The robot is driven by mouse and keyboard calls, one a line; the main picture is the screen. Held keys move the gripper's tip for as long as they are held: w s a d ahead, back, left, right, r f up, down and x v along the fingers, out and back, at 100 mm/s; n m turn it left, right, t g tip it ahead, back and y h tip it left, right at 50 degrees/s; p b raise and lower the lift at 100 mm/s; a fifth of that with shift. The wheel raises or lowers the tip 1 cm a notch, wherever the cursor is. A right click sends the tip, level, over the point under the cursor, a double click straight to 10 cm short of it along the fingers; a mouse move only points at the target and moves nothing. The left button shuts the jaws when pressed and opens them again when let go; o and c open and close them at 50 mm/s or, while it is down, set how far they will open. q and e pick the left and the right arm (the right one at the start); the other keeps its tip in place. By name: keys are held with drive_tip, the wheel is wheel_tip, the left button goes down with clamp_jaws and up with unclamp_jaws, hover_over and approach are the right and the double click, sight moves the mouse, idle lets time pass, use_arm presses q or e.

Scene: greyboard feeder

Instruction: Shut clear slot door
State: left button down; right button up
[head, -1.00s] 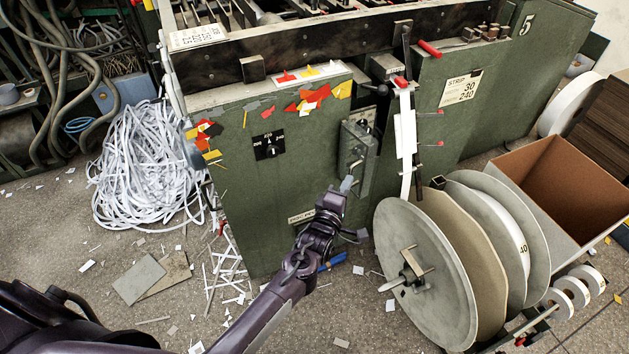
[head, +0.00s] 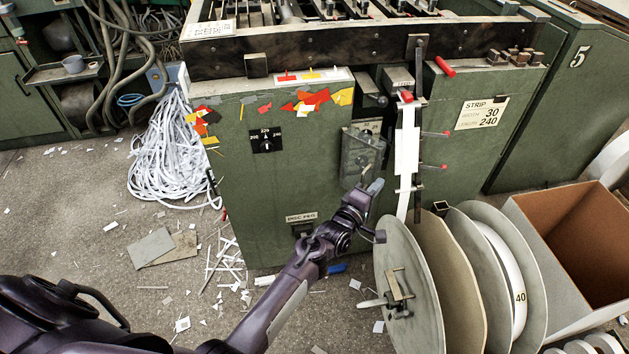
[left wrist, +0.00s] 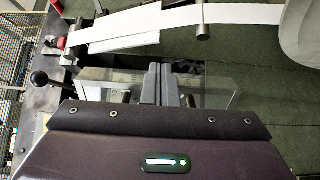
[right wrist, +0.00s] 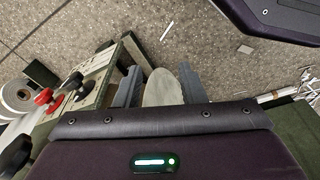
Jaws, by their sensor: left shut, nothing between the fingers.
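The clear slot door (head: 360,158) is a see-through panel on the front of the green machine, under a small dark opening. It also shows in the left wrist view (left wrist: 218,92), on both sides of my fingers. My left gripper (head: 375,187) is shut and empty, at the door's lower right edge; I cannot tell whether it touches the panel. Its fingers show close together in the left wrist view (left wrist: 168,92). I cannot tell how far the door stands open. My right gripper (right wrist: 158,88) is open, outside the head view; a pale oval shape shows between its fingers.
A white strip (head: 407,150) hangs just right of the door. Large reel discs (head: 410,290) stand below it, close to my left arm. A cardboard box (head: 575,240) is at the right. Tangled strips (head: 165,155) and scraps lie on the floor at left.

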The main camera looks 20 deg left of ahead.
drive_tip(key=shift+s+a+f, duration=0.2)
drive_tip(key=shift+s+a, duration=0.4)
drive_tip(key=shift+w+d+r, duration=0.1)
drive_tip(key=shift+w+d, duration=0.1)
drive_tip(key=shift+d, duration=0.1)
idle(0.3)
